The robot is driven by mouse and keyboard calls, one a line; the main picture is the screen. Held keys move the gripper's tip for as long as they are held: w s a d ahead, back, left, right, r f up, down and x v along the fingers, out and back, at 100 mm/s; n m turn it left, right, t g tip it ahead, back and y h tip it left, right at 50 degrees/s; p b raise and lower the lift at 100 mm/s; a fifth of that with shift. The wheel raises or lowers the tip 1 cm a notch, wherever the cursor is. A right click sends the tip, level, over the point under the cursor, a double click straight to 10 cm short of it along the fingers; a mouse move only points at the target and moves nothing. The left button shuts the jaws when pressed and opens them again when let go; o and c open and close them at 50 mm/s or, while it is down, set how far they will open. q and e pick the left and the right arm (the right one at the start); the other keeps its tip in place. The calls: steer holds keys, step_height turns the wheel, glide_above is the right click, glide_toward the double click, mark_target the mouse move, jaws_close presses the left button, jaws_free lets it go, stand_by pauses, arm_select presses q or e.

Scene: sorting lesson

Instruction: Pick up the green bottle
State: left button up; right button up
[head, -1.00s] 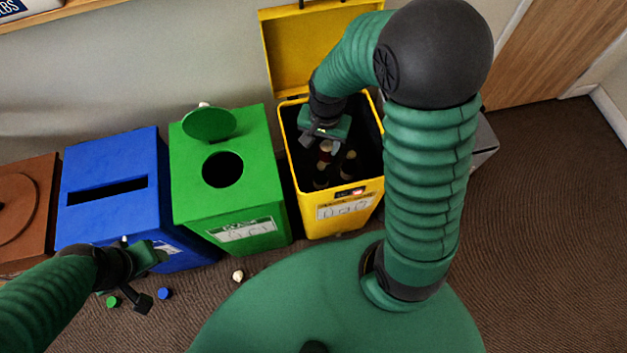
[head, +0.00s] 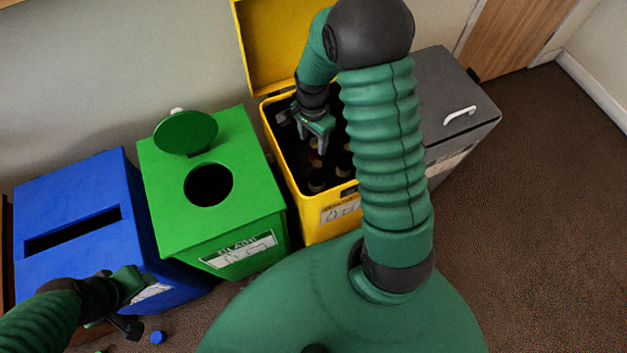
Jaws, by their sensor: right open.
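My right gripper (head: 312,146) points down into the open yellow bin (head: 331,228), its jaws apart with nothing seen between them. Several dark bottle-like things (head: 318,178) stand in the bin's dark inside, just below the fingers. I cannot tell which of them is the green bottle; shadow and my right arm hide part of the bin. My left gripper (head: 138,306) is at the lower left, in front of the blue bin (head: 75,205), with its jaws apart and empty.
A green bin (head: 238,215) with a round hole and raised round lid stands left of the yellow bin. A grey bin (head: 455,90) with a white handle stands to the right. A blue cap (head: 158,337) lies on the floor. The right floor is clear.

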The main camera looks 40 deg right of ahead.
mark_target(317, 163)
steer(key=f, duration=0.3)
steer(key=d+f+b, duration=0.1)
steer(key=f, duration=0.2)
steer(key=f+b, duration=0.1)
steer(key=f, duration=0.3)
steer(key=shift+d+f, duration=0.1)
steer(key=shift+d, duration=0.2)
steer(key=f, duration=0.1)
steer(key=f+b, duration=0.1)
steer(key=f, duration=0.1)
steer(key=f+b, duration=0.1)
steer(key=shift+s+a+f, duration=0.2)
steer(key=shift+s+a, duration=0.05)
steer(key=shift+s, duration=0.05)
steer(key=shift+f, duration=0.3)
steer(key=shift+d, duration=0.3)
steer(key=shift+c, duration=1.2)
steer(key=shift+a, duration=0.15)
jaws_close()
arm_select(q)
steer(key=f, duration=0.4)
steer(key=shift+s+d+f, duration=0.15)
steer(key=shift+d+f, duration=0.15)
steer(key=shift+d, duration=0.1)
